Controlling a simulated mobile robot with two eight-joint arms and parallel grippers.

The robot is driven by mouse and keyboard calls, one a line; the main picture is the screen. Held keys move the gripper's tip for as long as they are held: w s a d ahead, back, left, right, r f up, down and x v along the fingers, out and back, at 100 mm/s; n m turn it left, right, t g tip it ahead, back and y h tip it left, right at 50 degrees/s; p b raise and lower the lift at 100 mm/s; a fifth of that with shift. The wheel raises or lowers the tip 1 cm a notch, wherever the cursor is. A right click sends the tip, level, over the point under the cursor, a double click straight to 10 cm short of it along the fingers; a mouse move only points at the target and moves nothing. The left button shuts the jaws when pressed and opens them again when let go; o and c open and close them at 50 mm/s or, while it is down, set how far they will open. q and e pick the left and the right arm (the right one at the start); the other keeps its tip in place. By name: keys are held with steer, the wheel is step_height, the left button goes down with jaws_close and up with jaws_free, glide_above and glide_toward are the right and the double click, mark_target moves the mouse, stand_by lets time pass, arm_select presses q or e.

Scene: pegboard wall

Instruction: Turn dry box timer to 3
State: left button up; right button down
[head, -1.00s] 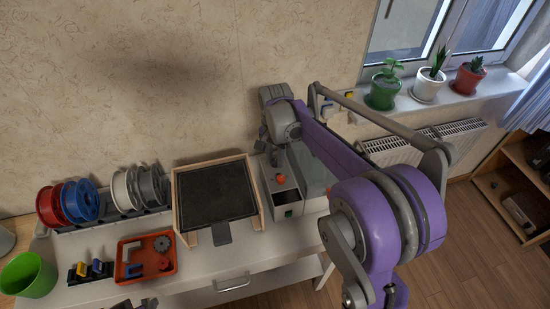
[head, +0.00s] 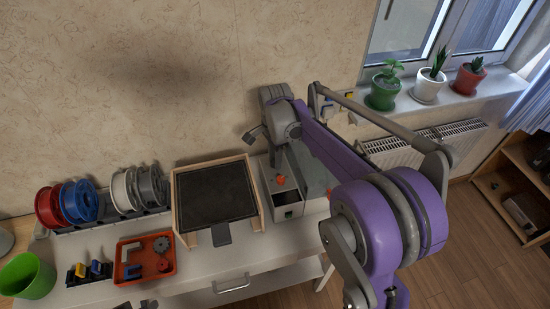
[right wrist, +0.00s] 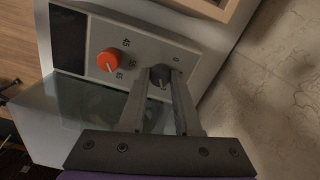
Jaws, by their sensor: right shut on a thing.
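The dry box (head: 286,206) is a pale grey box at the right end of the table, with an orange knob (head: 281,180) on its sloped front. In the right wrist view, the orange knob (right wrist: 109,60) stands beside a dark knob (right wrist: 160,75) on the same panel. Small printed marks surround the knobs; I cannot read the setting surely. My right gripper (right wrist: 161,82) is shut on the dark knob, one finger on each side. In the head view my right gripper (head: 272,158) reaches the back of the box panel; the dark knob is hidden there. My left gripper is not identifiable.
A framed dark plate (head: 215,192) stands just left of the box. Farther left are filament spools (head: 100,200), an orange tray (head: 146,258) with parts, and a green cup (head: 27,276). Potted plants (head: 425,85) line the windowsill at right.

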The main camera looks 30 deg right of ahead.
steer(key=c, duration=0.6)
jaws_free()
step_height(320, 180, up, 11)
steer(key=shift+p, duration=0.35)
steer(key=s+a+f+n+t+p, duration=0.1)
steer(key=s+a+f+n, duration=0.3)
steer(key=s+n, duration=0.5)
steer(key=s+a+f+n+t+p, duration=0.1)
steer(key=s+a+f+n+t, duration=0.3)
steer(key=s+n, duration=0.4)
steer(key=s+a+f, duration=0.1)
steer(key=s+a, duration=0.1)
steer(key=s, duration=0.2)
steer(key=shift+s+n, duration=0.3)
steer(key=shift+n, duration=0.1)
